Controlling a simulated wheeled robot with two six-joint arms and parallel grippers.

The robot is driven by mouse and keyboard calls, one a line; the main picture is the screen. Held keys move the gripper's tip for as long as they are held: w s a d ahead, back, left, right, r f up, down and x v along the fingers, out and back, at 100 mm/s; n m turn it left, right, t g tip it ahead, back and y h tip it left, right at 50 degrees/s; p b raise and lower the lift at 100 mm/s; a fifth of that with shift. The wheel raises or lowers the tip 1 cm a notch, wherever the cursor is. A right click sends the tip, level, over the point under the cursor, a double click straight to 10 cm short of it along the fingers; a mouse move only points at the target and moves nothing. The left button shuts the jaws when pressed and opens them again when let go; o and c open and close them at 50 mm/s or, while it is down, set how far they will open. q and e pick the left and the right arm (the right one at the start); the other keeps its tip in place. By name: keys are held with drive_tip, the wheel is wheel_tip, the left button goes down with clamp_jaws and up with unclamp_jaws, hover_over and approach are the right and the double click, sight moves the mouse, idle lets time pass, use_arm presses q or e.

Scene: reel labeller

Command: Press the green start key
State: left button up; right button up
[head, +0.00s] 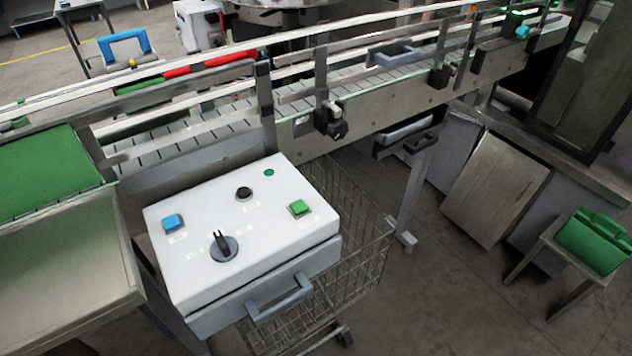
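The green start key (299,208) is a square green button on the right side of the sloped top of a white control box (200,268). A blue square key (173,222) is at the left of the same panel. A black rotary switch (223,247) sits at the front middle, and a round black button (244,193) is behind it. A small round green lamp or button (269,172) is near the back edge. Nothing covers the green key. Neither of my grippers shows in the head view.
A conveyor (380,110) with side rails runs behind the box. A grey handle (280,298) juts from the box front. A wire cart (365,245) stands beside and below it. A metal table (65,260) is at left. A green case (592,240) rests on a stool at right.

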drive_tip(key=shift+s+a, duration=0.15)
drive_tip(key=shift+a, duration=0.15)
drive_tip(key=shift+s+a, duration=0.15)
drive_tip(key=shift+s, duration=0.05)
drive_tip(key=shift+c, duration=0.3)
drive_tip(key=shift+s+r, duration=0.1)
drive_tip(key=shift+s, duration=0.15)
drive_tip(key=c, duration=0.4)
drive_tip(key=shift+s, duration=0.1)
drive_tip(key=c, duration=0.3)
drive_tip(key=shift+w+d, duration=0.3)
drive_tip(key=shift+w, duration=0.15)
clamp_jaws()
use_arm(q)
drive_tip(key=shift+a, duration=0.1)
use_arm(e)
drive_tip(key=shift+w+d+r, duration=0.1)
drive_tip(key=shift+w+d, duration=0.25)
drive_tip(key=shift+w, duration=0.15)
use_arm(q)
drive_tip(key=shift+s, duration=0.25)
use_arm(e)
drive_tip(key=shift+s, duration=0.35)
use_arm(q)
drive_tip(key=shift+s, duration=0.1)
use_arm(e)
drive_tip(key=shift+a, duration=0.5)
